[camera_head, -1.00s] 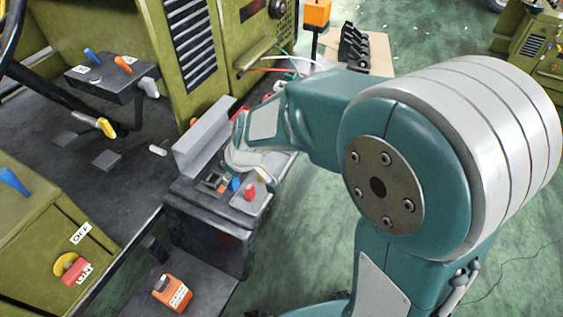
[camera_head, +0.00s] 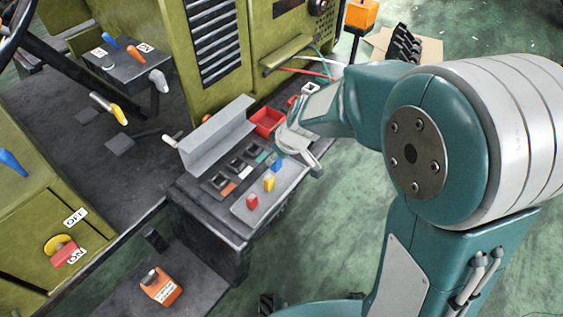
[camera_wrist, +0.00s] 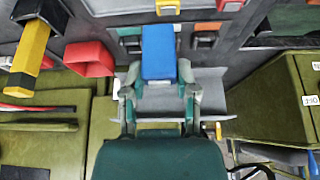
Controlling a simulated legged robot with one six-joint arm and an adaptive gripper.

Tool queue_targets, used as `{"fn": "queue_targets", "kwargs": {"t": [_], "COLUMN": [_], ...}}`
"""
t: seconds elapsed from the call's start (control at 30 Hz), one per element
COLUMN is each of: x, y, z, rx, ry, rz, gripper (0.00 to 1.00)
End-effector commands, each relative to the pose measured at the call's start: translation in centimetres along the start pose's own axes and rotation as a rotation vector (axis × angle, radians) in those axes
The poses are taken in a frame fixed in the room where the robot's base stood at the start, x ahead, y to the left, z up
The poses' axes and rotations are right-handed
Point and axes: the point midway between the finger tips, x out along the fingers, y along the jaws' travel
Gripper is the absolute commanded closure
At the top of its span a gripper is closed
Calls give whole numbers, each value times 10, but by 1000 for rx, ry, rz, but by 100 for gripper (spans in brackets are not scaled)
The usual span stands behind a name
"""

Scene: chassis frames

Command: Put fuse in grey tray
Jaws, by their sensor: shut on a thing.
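The blue fuse (camera_wrist: 158,52) is between my two fingers in the wrist view. My gripper (camera_wrist: 161,76) is shut on it. In the head view the blue fuse (camera_head: 277,165) shows at the far end of the grey tray (camera_head: 264,200), beside my gripper (camera_head: 293,153). A yellow fuse (camera_head: 269,183) and a red fuse (camera_head: 252,201) stand on the tray in a row with it. I cannot tell whether the blue fuse touches the tray. My fingers partly hide the tray's far end.
Black sockets (camera_head: 236,165) with coloured labels lie left of the tray. Behind them stands an angled grey metal plate (camera_head: 215,145). An open red box (camera_head: 266,121) is beyond, near the green cabinet (camera_head: 210,50). Floor right of the bench is open.

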Motion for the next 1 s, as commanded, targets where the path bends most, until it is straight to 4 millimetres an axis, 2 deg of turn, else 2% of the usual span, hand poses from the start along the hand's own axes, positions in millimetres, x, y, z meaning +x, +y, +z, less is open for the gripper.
{"fn": "queue_targets", "kwargs": {"t": [0.03, 0.1, 0.3, 0.4, 0.57, 0.73, 1.0], "x": [6, 16, 51, 60, 72, 94, 98], "y": [12, 22, 43, 50, 59, 59, 59], "z": [0, 1, 4, 4, 6, 18, 19], "rx": [6, 6, 4, 1, 1, 2, 0], "ry": [-1, -1, -3, -2, -2, -1, 0], "rz": [-1, -2, 0, 1, 1, -2, 2], "gripper": [100, 100, 100, 100, 100, 100, 100]}}
